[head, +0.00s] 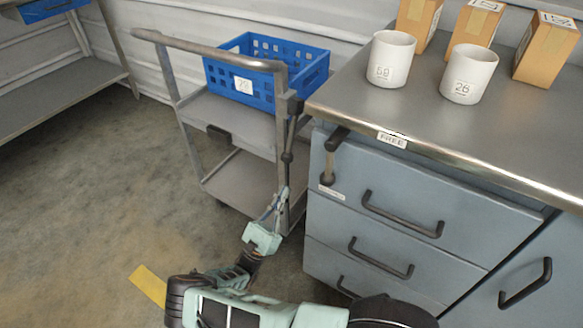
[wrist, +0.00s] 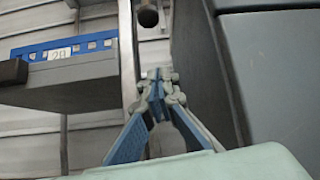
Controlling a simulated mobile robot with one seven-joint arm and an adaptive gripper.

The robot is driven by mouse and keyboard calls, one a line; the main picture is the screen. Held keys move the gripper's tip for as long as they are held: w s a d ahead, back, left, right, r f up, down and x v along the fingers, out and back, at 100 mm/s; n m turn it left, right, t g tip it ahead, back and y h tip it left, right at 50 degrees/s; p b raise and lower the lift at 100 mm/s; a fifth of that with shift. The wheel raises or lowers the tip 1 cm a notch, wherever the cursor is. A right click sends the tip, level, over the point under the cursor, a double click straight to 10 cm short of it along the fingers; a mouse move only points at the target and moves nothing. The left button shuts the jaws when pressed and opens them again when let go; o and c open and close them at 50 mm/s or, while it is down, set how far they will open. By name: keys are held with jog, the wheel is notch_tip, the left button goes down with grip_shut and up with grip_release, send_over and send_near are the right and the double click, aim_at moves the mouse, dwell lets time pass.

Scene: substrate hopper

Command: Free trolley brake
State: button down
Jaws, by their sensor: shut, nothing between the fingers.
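The grey trolley (head: 222,120) stands left of the cabinet; its shelf also shows in the wrist view (wrist: 75,85). A thin dark rod (head: 288,148) runs down beside its right post. A lever-like part with a dark top and lower end (head: 329,165) hangs at the cabinet's front left corner. I cannot tell which part is the brake. A "FREE" label (head: 392,139) is on the counter edge. My gripper (head: 283,194) is shut and empty, low by the right post. In the wrist view, my fingertips (wrist: 158,80) are below a dark round knob (wrist: 147,17), apparently apart from it.
A blue crate (head: 240,84) sits on the trolley. The cabinet (head: 345,225) with black handles stands close on the right, leaving a narrow gap. Two white cups (head: 390,60) and several boxes (head: 478,22) stand on its counter.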

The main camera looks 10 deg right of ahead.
jog(key=shift+d, duration=0.1)
dwell(0.3)
notch_tip(320, 180, up, 9)
jog(key=w+d+b, duration=0.1)
jog(key=w+d, duration=0.1)
jog(key=shift+w+d+f, duration=0.2)
jog(key=shift+w+d, duration=0.05)
jog(key=shift+w, duration=0.1)
dwell(0.5)
